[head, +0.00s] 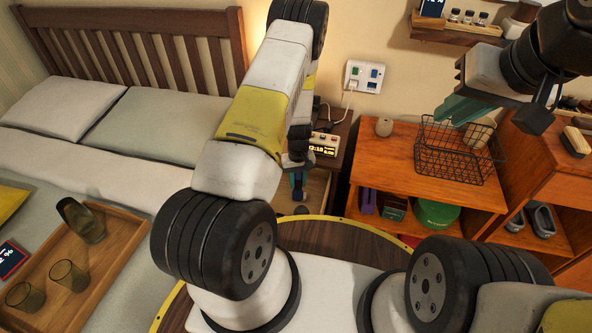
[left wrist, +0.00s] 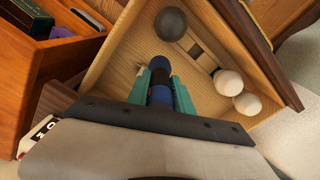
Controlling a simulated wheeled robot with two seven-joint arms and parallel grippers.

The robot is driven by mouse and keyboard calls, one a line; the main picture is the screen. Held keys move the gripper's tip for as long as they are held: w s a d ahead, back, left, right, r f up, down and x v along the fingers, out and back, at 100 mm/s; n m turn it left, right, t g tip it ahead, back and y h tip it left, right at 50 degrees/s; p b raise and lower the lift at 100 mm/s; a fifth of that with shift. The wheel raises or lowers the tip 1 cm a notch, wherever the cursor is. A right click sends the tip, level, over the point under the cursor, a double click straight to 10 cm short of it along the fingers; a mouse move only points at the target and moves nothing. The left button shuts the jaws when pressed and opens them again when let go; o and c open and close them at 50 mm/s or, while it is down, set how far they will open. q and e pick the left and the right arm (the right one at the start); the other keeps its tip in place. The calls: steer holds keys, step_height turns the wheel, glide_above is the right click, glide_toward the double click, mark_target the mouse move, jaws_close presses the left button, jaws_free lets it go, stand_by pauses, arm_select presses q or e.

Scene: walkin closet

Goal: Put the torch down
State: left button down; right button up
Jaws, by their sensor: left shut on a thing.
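The torch (left wrist: 159,78), a blue cylinder with a dark band, is between the teal fingers of my left gripper (left wrist: 161,84) in the left wrist view. The gripper is shut on it. The torch is over an open wooden drawer (left wrist: 112,70); I cannot tell whether it touches the drawer floor. In the head view my left gripper (head: 298,182) is largely hidden by its arm, at the open drawer (head: 318,186) below the bedside clock. My right gripper (head: 462,108) hangs above the orange shelf at the upper right; its finger gap is not clear.
The drawer holds a dark ball (left wrist: 170,24) and two pale balls (left wrist: 229,83). A digital clock (head: 323,145) stands on the nightstand. A wire basket (head: 447,165) sits on the orange shelf (head: 385,160). A wooden tray (head: 128,235) with glasses lies on the bed.

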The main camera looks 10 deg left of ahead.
mark_target(298, 195)
arm_select(q)
step_height(298, 195, down, 8)
steer(key=shift+d+r, duration=0.1)
steer(key=shift+r, duration=0.05)
stand_by(0.4)
steer(key=c, duration=1.1)
jaws_free()
